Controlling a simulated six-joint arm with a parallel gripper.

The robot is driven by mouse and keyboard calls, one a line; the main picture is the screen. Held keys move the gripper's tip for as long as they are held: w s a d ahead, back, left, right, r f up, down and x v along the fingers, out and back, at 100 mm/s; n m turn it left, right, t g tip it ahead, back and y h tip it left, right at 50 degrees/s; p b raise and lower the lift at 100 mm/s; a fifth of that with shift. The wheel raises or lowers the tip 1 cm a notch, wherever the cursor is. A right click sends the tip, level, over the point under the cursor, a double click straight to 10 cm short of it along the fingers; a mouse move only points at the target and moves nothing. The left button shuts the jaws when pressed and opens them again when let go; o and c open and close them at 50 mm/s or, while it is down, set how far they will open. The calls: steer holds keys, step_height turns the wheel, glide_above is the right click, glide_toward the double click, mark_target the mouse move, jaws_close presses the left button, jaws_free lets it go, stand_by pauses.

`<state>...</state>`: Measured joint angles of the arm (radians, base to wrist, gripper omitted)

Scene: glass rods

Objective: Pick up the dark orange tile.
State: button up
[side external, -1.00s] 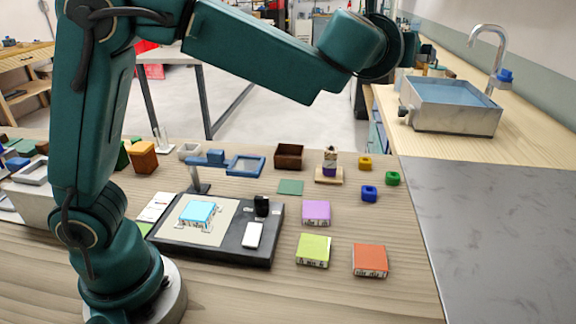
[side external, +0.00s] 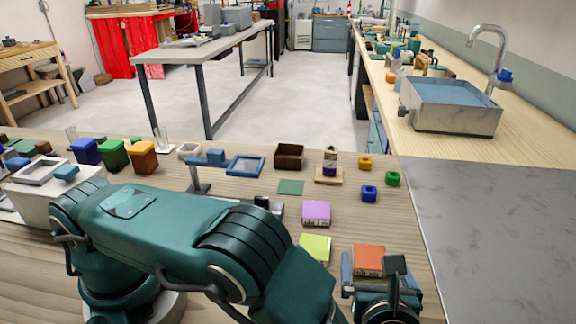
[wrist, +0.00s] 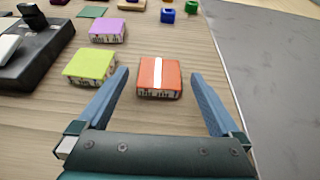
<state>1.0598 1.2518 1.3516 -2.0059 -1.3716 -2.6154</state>
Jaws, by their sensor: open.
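The dark orange tile (side external: 369,258) lies flat on the wooden table near its right side. It is a square block with an orange top and pale, dark-marked sides, and it also shows in the wrist view (wrist: 159,78). A pale strip crosses its top in the wrist view. My gripper (wrist: 164,76) is open, with one blue finger to the left of the tile and one to the right. Neither finger visibly touches it. In the side view my gripper (side external: 378,268) is low at the tile, and my wrist hides part of the near side.
A lime tile (wrist: 90,66) lies just left of the left finger, and a purple tile (wrist: 108,30) lies behind it. A black tray (wrist: 40,68) is farther left. A grey slab (side external: 490,230) borders the table's right side. Small blue (side external: 369,193) and green rings lie behind.

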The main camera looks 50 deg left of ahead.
mark_target(370, 253)
steer(key=shift+x, duration=1.9)
steer(key=c, duration=1.4)
steer(key=shift+c, duration=0.4)
steer(key=shift+r, duration=0.1)
